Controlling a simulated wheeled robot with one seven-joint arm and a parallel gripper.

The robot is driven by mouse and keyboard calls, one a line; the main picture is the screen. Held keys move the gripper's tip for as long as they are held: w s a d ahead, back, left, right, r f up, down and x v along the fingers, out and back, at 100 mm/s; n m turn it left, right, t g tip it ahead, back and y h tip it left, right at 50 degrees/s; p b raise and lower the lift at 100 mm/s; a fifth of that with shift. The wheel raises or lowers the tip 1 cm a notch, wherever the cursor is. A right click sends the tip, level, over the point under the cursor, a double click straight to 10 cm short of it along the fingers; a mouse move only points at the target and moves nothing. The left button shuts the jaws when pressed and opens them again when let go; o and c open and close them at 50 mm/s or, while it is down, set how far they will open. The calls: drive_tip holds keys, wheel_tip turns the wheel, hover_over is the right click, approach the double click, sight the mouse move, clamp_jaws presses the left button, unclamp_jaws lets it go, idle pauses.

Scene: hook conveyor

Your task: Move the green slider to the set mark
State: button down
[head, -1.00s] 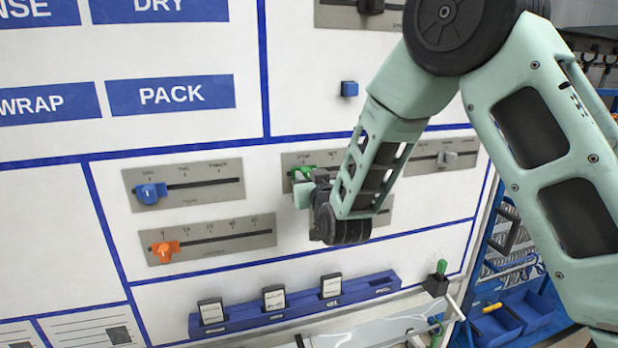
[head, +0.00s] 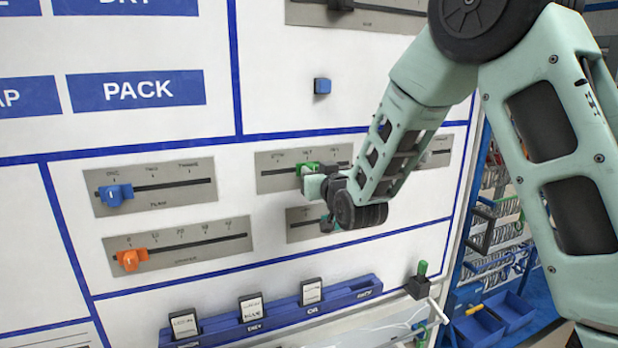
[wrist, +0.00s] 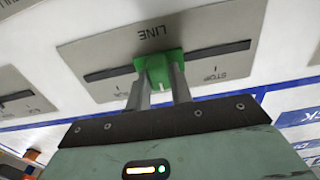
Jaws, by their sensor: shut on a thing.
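The green slider (head: 308,168) sits on the slot of a grey plate (head: 268,182) on the white board. In the head view it is under the middle label, which looks like SET, to the right of the STOP label. In the wrist view the slider (wrist: 155,66) shows upside down, between the STOP and RUN labels on the plate named LINE. The middle mark is hidden there by the knob and fingers. My gripper (head: 318,180) is shut on the slider; in the wrist view its fingers (wrist: 160,82) are on both sides of the knob.
A blue slider (head: 115,195) and an orange slider (head: 131,259) are on plates to the left. Another plate (head: 300,232) lies just below, partly behind my gripper. A blue rack (head: 225,328) with several cards juts out lower down. A blue block (head: 322,86) protrudes above.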

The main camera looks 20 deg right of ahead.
drive_tip(key=c, duration=1.2)
unclamp_jaws()
drive_tip(key=shift+c, duration=0.2)
drive_tip(key=shift+s, duration=0.1)
drive_tip(key=s+b, duration=1.4)
drive_tip(key=s, duration=0.3)
drive_tip(key=shift+s, duration=0.15)
